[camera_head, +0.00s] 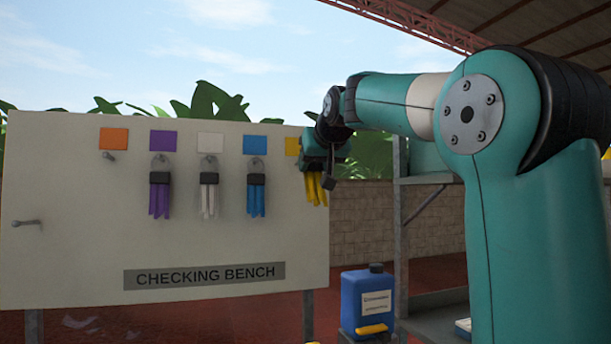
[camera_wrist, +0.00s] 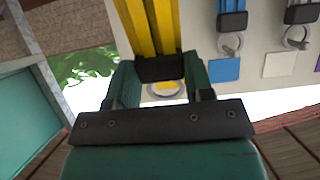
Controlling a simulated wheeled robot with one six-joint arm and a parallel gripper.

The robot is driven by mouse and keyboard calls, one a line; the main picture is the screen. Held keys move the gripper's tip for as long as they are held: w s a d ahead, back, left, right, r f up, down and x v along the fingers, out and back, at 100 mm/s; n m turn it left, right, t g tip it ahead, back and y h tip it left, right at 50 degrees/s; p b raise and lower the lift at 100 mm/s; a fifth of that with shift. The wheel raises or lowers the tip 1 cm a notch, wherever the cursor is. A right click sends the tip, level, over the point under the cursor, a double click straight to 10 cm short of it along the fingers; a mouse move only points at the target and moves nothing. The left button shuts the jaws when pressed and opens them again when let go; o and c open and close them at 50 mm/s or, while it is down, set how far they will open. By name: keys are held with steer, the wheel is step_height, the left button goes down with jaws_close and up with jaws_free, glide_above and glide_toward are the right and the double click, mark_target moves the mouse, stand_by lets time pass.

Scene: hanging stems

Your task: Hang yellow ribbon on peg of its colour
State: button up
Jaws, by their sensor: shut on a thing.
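My gripper (camera_head: 320,160) is at the right end of the board, shut on the black clip of the yellow ribbon (camera_head: 316,188). The ribbon's yellow strips hang down below it. In the wrist view, which is upside down, the gripper (camera_wrist: 160,80) has its fingers on both sides of the clip, and the yellow ribbon (camera_wrist: 150,25) shows with its metal ring (camera_wrist: 166,93). The yellow square (camera_head: 292,146) on the board is partly covered by my gripper. The yellow peg is hidden, so I cannot tell whether the ring is around it.
Purple (camera_head: 160,200), white (camera_head: 208,200) and blue (camera_head: 256,200) ribbons hang under squares of their colours. The peg (camera_head: 109,156) under the orange square (camera_head: 113,139) is bare. A blue canister (camera_head: 367,302) stands below right. A shelf frame (camera_head: 402,240) is right of the board.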

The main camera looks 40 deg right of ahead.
steer(key=w+d+f+p, duration=0.1)
steer(key=w+d+p, duration=0.3)
steer(key=w, duration=0.4)
steer(key=shift+w+d+f, duration=0.2)
steer(key=shift+w+f, duration=0.15)
stand_by(0.7)
stand_by(0.6)
steer(key=o, duration=1)
steer(key=shift+c, duration=0.2)
steer(key=b+v, duration=0.2)
steer(key=v, duration=1.5)
steer(key=shift+r, duration=0.2)
